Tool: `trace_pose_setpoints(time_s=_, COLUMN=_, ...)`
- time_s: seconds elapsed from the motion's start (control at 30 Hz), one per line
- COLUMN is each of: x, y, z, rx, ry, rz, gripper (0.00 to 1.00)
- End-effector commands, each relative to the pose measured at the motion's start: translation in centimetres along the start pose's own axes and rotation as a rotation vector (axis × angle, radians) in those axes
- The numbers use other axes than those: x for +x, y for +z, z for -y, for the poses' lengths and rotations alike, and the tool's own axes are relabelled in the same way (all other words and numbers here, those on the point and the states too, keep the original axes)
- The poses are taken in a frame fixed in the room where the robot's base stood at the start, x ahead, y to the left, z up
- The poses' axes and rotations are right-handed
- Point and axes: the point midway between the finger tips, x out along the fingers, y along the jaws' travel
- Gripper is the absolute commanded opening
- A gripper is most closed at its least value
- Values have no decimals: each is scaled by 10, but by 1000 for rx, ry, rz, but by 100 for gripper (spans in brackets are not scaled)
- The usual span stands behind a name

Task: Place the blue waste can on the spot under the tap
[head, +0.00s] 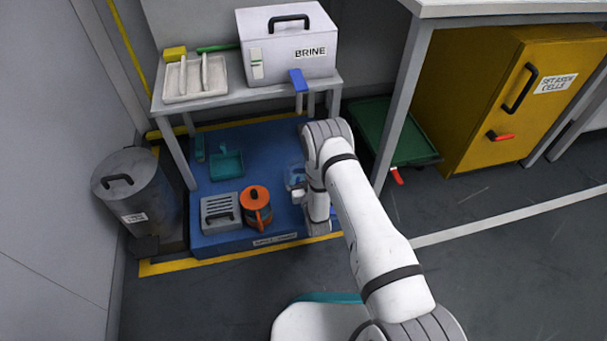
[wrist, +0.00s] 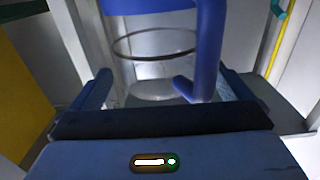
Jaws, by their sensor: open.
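The blue waste can (head: 294,176) appears to be the clear vessel with blue parts on the blue mat, partly hidden by my arm in the head view. In the wrist view a blue handle (wrist: 208,50) and a clear body with a dark ring (wrist: 150,75) stand straight ahead. My gripper (wrist: 172,90) is open, its fingers to either side of the handle's lower end; I cannot tell whether they touch it. The blue tap (head: 298,80) sticks out from the BRINE box (head: 288,45) over the bench's front edge. No marked spot under it can be made out.
A grey lidded bin (head: 136,190) stands left. Bench legs flank the mat. A green tray (head: 395,140) lies right.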

Motion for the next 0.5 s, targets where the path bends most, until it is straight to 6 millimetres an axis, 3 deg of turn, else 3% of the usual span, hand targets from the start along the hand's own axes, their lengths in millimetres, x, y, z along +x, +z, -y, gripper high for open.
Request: trace_pose_setpoints(time_s=0.5, x=-100, y=-2, z=0, rx=-1, ry=1, rz=6, gripper=99)
